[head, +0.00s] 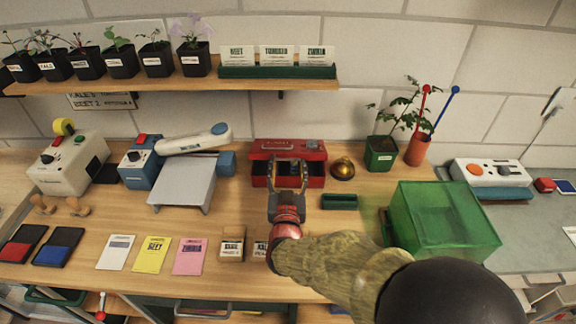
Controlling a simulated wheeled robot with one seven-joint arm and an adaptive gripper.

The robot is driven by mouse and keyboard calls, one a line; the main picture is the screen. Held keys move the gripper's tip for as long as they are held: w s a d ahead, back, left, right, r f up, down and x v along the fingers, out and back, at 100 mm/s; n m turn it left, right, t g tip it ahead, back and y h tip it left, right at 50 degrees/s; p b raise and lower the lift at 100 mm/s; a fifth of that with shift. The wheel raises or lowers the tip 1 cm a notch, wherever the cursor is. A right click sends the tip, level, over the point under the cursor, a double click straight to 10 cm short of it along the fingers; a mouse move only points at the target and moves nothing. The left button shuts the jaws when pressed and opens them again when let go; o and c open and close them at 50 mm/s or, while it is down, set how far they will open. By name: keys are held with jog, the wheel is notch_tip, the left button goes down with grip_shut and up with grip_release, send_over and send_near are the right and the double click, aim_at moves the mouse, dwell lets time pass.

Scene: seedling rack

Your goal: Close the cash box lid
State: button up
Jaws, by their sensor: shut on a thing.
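The red cash box (317,183) stands at the back middle of the wooden bench, near the wall. Its red lid (290,146) is up at the rear, and the dark inside shows on both sides of my gripper. My gripper (288,163) reaches in from the front, over the box's middle. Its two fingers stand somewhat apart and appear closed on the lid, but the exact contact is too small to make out. My gripper hides the middle of the box and its front.
A brass bell (343,168) stands just right of the box, with a small green tray (339,201) in front. A green translucent bin (440,220) is at right. A shelf (180,86) with potted seedlings hangs above.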

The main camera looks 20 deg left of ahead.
jog(key=shift+f, duration=0.35)
jog(key=o, duration=1.2)
jog(key=shift+o, duration=0.8)
jog(key=shift+w, duration=0.15)
jog(key=o, duration=0.3)
jog(key=shift+r, duration=0.15)
jog(key=shift+o, duration=0.2)
notch_tip(320, 180, up, 10)
jog(key=shift+c, duration=0.2)
